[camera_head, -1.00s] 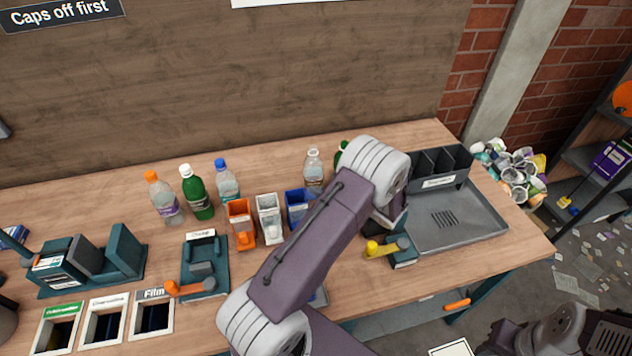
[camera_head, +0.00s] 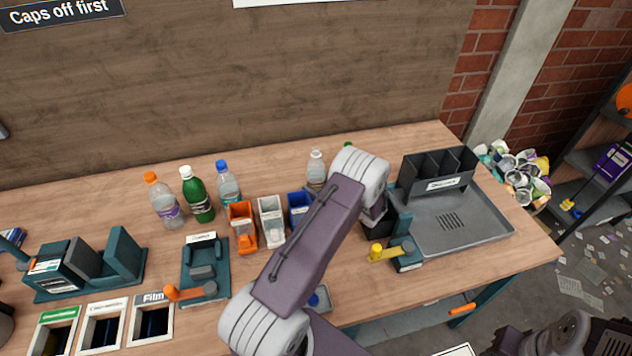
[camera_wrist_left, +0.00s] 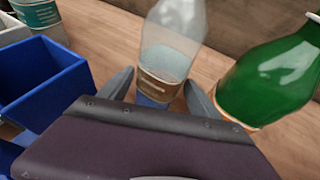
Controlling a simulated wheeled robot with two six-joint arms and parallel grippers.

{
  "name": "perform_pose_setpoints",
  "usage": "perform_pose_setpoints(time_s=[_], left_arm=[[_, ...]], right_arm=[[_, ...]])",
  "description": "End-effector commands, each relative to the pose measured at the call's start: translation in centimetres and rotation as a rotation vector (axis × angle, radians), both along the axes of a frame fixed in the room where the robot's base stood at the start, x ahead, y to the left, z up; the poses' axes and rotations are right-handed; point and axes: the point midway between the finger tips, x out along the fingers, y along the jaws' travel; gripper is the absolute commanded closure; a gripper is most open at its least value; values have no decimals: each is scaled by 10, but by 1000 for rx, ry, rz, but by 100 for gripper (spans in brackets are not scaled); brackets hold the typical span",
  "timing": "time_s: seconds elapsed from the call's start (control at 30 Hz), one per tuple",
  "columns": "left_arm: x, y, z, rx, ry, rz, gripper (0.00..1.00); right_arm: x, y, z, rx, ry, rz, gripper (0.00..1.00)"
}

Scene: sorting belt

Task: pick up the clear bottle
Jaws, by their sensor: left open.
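The clear bottle (camera_head: 316,168) with a pale cap stands upright behind the blue bin, right of the blue-capped bottle. In the left wrist view the clear bottle (camera_wrist_left: 172,45), with a brown label, stands ahead between the fingers of my left gripper (camera_wrist_left: 160,80). The fingers are open, one on each side of its lower part; contact cannot be told. A green bottle (camera_wrist_left: 270,75) stands close by the right finger. In the head view my left arm hides the gripper's fingers.
The blue bin (camera_wrist_left: 40,85) is close left of the left finger. Orange (camera_head: 241,217) and white (camera_head: 270,212) bins stand beside it. Orange-capped (camera_head: 165,203), green (camera_head: 198,197) and blue-capped (camera_head: 228,186) bottles stand left. A grey tray (camera_head: 480,232) lies right.

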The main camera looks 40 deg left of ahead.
Motion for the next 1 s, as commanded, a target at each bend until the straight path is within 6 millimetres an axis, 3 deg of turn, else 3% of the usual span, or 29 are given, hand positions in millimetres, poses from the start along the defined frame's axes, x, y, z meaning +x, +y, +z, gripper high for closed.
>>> perform_pose_setpoints(time_s=[0.1, 0.37, 0.57, 0.83, 1.0], left_arm=[[4, 15, -5, 0, -1, 1, 28], [6, 17, -7, 0, 0, -1, 31], [6, 17, -7, 0, 0, -1, 85], [6, 17, -3, 0, -2, 0, 85], [6, 17, 21, 0, -6, 0, 85]], right_arm=[[0, 0, 3, 0, 0, 0, 64], [0, 0, 2, 0, 0, 0, 64], [0, 0, 2, 0, 0, 0, 64], [0, 0, 2, 0, 0, 0, 64], [0, 0, 1, 0, 0, 0, 64]])
